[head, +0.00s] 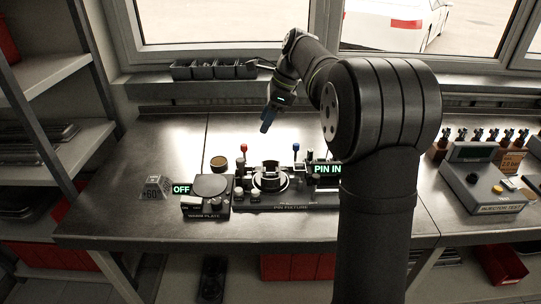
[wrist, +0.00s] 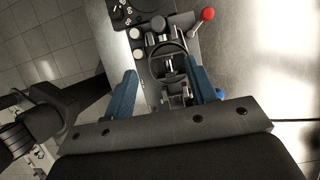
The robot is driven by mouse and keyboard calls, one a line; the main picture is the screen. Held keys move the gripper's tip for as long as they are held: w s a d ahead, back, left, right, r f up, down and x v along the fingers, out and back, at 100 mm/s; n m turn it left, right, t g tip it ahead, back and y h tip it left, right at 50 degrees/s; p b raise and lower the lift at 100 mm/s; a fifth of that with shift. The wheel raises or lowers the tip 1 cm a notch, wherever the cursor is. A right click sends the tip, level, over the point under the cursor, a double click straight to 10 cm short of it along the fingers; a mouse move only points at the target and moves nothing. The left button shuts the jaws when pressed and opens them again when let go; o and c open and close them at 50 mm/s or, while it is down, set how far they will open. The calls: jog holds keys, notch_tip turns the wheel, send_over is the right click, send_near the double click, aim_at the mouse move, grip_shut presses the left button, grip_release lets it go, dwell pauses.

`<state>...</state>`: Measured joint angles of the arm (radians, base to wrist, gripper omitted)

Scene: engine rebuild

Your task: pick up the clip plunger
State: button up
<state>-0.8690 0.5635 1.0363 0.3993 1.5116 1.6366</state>
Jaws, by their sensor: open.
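The pin fixture (head: 290,207) stands on the bench, with a round black ring and metal parts at its middle. A red-knobbed post (head: 243,148) is at its left and a blue-knobbed post (head: 296,148) at its right. I cannot tell for sure which part is the clip plunger. My gripper (head: 266,124) hangs above and behind the fixture, pointing down. In the wrist view my gripper (wrist: 163,82) has its blue fingers wide apart with nothing between them, over the fixture. The blue knob (wrist: 221,93) shows just beside the right finger, partly hidden.
A "PIN IN" sign (head: 327,169) is at the fixture's right. A warming plate (head: 208,206) with an "OFF" sign (head: 181,189) is to its left, near a brown-topped round tin (head: 219,162). An injector tester (head: 490,190) stands far right. The bench behind the fixture is clear.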

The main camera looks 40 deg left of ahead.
aim_at(241, 160)
jog(key=s+d+n+t+y, duration=0.1)
jog(key=s+n+t, duration=0.4)
jog(key=n, duration=2.1)
jog(key=shift+g, duration=0.7)
jog(key=x, duration=1.1)
jog(key=shift+s+a+f, duration=0.1)
jog(key=shift+s+a, duration=0.1)
jog(key=shift+s, duration=0.2)
jog(key=x, duration=0.5)
jog(key=shift+s+a, duration=0.25)
jog(key=shift+a, duration=0.05)
jog(key=c, duration=1.1)
